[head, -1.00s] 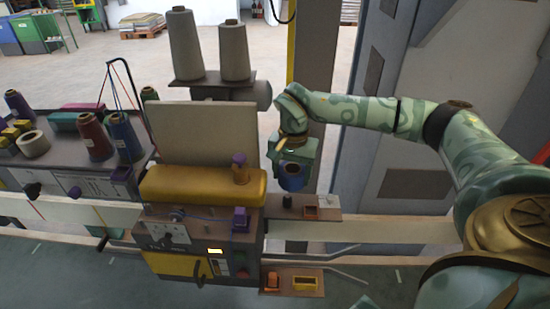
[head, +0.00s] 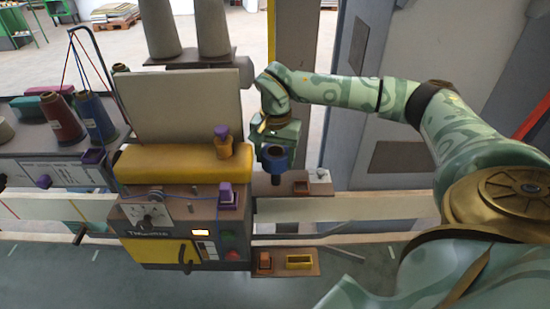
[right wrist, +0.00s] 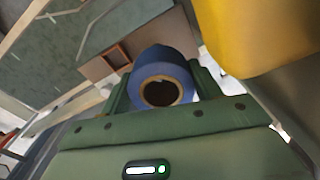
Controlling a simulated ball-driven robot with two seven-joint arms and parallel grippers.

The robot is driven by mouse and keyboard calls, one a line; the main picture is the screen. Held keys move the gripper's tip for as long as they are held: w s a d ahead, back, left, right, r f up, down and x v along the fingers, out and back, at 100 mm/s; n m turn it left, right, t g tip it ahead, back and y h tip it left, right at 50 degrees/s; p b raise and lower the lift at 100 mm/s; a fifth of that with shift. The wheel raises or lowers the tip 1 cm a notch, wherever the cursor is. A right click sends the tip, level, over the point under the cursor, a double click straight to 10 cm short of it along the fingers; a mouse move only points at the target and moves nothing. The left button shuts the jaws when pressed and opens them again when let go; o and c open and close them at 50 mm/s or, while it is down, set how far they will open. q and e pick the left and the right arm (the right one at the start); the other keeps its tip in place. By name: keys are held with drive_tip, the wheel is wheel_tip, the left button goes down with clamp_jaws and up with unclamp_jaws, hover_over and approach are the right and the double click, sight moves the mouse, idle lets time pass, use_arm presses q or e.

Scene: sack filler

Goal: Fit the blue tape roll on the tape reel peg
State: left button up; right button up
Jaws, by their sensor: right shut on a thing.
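The blue tape roll (head: 276,157) has a brown core and is held by my right gripper (head: 275,148). In the right wrist view the roll (right wrist: 150,66) sits between the two green fingers (right wrist: 163,88), its round hole facing the camera. My left gripper is not in view.
The machine with a yellow pad (head: 170,163) stands left of the peg, with an orange-and-purple part (head: 222,145) on top. A lower shelf (head: 275,268) holds small orange and yellow bins.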

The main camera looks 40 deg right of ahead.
sight(277, 148)
drive_tip(key=shift+s+f, duration=0.4)
drive_tip(key=shift+f, duration=0.3)
drive_tip(key=shift+s+a+f+p, duration=0.15)
drive_tip(key=shift+s+a+p, duration=0.2)
drive_tip(key=shift+p, duration=0.6)
drive_tip(key=shift+s+f, duration=0.1)
drive_tip(key=shift+s, duration=0.05)
idle(0.5)
drive_tip(key=shift+r+p, duration=0.8)
drive_tip(key=shift+p, duration=0.1)
drive_tip(key=shift+r+p, duration=0.95)
drive_tip(key=shift+w+d+r+p, duration=0.1)
drive_tip(key=shift+w+r+p, duration=0.05)
drive_tip(key=shift+r+p, duration=0.4)
drive_tip(key=shift+w+d+r+p, duration=0.1)
drive_tip(key=shift+r+p, duration=0.35)
drive_tip(key=shift+p, duration=0.05)
drive_tip(key=shift+a, duration=0.1)
